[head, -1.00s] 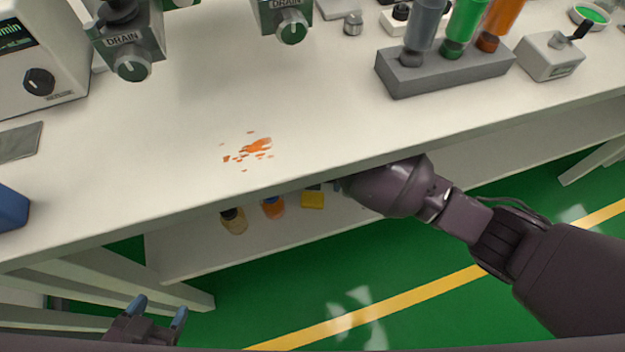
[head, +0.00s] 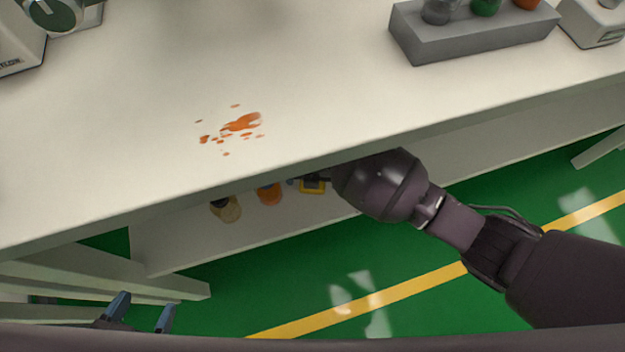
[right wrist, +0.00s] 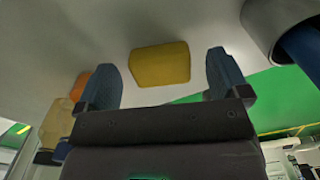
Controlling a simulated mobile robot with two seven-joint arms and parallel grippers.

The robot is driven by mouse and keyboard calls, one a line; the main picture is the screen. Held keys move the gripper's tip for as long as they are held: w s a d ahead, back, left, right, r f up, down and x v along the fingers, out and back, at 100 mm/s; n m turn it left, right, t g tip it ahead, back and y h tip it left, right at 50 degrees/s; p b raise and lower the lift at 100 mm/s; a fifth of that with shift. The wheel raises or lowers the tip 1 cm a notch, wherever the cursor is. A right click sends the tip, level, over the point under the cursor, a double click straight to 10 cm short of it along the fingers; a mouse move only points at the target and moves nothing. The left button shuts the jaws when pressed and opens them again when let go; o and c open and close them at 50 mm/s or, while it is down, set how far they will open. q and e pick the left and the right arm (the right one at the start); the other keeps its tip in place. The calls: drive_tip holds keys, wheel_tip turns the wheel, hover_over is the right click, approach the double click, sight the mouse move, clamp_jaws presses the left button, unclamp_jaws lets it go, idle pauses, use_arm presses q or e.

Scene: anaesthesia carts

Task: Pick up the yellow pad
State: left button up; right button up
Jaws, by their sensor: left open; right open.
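The yellow pad (head: 313,185) lies on the lower shelf under the bench top, partly hidden by my right gripper in the head view. In the right wrist view the yellow pad (right wrist: 160,64) shows whole, between and beyond the two blue fingertips. My right gripper (right wrist: 166,76) is open, with no contact on the pad visible. In the head view its fingers are mostly hidden under the bench edge. My left gripper (head: 140,312) is open and empty at the lower left, over the floor.
Beside the pad on the lower shelf (head: 165,245) stand an orange bottle (head: 268,193) and a tan bottle (head: 228,208). The bench top (head: 300,90) overhangs the shelf. It carries an orange stain (head: 240,123) and a grey rack (head: 475,37). White bench legs (head: 110,275) stand near my left gripper.

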drive_tip(key=shift+s+f, duration=0.1)
drive_tip(key=shift+f, duration=0.6)
use_arm(q)
drive_tip(key=shift+a, duration=0.1)
use_arm(e)
drive_tip(key=shift+r, duration=0.1)
drive_tip(key=shift+c, duration=0.2)
drive_tip(key=c, duration=1)
drive_tip(key=shift+w+r, duration=0.2)
drive_tip(key=shift+r, duration=0.25)
wheel_tip(320, 180, up, 8)
drive_tip(key=p, duration=0.3)
drive_tip(key=shift+w+f+p, duration=0.1)
drive_tip(key=shift+f+p, duration=0.1)
drive_tip(key=shift+p, duration=0.1)
drive_tip(key=shift+r+p, duration=0.35)
drive_tip(key=shift+r, duration=0.4)
use_arm(q)
drive_tip(key=shift+s+r+g, duration=0.2)
drive_tip(key=shift+r+g, duration=0.15)
drive_tip(key=shift+g, duration=0.25)
use_arm(e)
drive_tip(key=shift+s, duration=0.2)
